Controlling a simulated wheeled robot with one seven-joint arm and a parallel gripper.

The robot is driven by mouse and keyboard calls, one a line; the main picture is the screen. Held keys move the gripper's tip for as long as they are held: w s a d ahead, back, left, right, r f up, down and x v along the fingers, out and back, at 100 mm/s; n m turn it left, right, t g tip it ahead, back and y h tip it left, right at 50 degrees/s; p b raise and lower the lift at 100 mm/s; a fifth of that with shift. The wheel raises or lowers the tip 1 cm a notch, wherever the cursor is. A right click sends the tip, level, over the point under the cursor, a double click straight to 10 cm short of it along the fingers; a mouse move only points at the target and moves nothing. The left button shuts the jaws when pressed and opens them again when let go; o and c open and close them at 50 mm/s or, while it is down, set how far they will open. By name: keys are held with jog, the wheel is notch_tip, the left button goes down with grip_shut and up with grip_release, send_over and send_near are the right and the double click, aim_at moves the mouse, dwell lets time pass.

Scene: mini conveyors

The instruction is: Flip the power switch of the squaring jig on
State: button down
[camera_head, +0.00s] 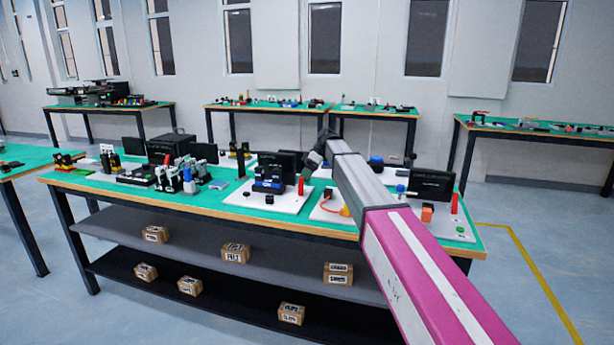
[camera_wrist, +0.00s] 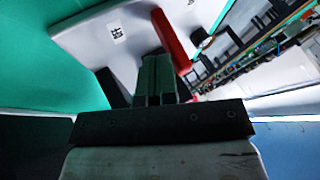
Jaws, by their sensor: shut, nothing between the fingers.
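My gripper (camera_head: 314,158) is above the back right part of a white board in the head view, beside a black screen (camera_head: 277,165). In the wrist view its two fingers (camera_wrist: 155,62) are together with nothing between them. A red upright lever or post (camera_wrist: 171,40) stands just beside the fingertips; I cannot tell whether they touch. It also shows in the head view as a red post (camera_head: 301,186) at the board's right edge. The white board (camera_head: 240,199) carries a blue and black device (camera_head: 268,183) and a dark knob. I cannot tell which part is the squaring jig's power switch.
Another white board with an orange block (camera_head: 427,213), a red post (camera_head: 455,203) and a black screen (camera_head: 432,184) is to the right. Black and white devices (camera_head: 180,175) crowd the left of the green table (camera_head: 110,186). Small boxes (camera_head: 236,253) lie on shelves below.

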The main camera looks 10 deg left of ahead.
aim_at(302, 193)
jog(key=shift+s+r+t, duration=0.1)
jog(key=shift+s+t, duration=0.15)
jog(key=shift+t, duration=0.55)
jog(key=shift+h, duration=0.3)
jog(key=shift+s+a+r+n+t, duration=0.15)
jog(key=shift+s+n+t, duration=0.3)
jog(key=shift+t, duration=0.45)
jog(key=shift+s+r+t, duration=0.1)
jog(key=shift+s+t, duration=0.4)
jog(key=shift+s+r, duration=0.1)
jog(key=shift+s, duration=0.2)
jog(key=shift+s+a+n+t+h, duration=0.15)
jog(key=shift+s+n+t+h, duration=0.15)
jog(key=shift+s+t, duration=0.35)
jog(key=shift+s+a, duration=0.1)
jog(key=shift+s, duration=0.2)
